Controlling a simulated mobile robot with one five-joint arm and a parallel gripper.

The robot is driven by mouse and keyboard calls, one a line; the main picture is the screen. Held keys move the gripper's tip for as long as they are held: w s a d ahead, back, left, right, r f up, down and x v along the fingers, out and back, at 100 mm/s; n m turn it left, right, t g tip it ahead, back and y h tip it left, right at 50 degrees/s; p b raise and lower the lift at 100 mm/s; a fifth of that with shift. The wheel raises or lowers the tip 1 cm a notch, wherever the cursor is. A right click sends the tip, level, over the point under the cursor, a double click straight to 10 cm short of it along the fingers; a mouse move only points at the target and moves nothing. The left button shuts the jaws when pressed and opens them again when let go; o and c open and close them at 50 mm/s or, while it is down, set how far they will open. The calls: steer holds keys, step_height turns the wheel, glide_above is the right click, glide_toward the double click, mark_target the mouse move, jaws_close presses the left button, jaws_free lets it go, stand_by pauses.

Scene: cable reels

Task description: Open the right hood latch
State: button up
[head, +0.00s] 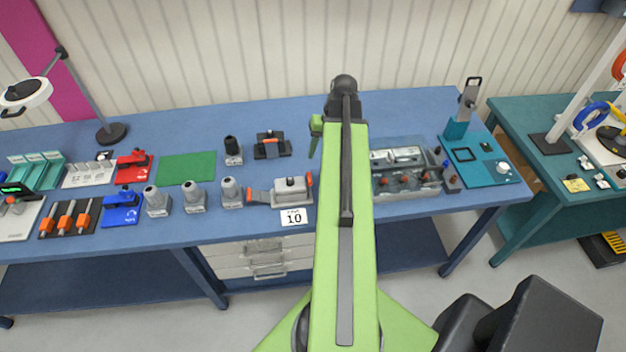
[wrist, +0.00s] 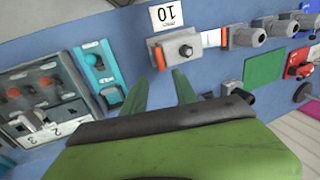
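The grey hood block (head: 292,188) sits on the blue bench above a card marked 10, left of my arm in the head view. Its right latch (head: 309,182) is a small orange and grey lever standing close against the block's right side. Its left latch (head: 260,197) sticks out to the left. In the wrist view, turned around, the hood (wrist: 178,47) lies beyond my fingertips. My gripper (wrist: 166,73) is open and empty, with two green fingers apart from the hood. In the head view, one green finger (head: 316,130) shows beside my arm; the rest is hidden.
Grey connectors (head: 230,190) stand left of the hood. A teal device (wrist: 96,66) lies close on its other side, with a grey switch panel (wrist: 45,100) beyond. A green mat (head: 186,168) lies farther left.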

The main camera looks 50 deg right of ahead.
mark_target(310, 177)
steer(key=b+x, duration=0.8)
steer(key=x, duration=0.2)
steer(key=shift+a+f, duration=0.1)
steer(key=shift+f, duration=0.15)
steer(key=shift+r, duration=0.1)
steer(key=shift+c, duration=0.4)
jaws_close()
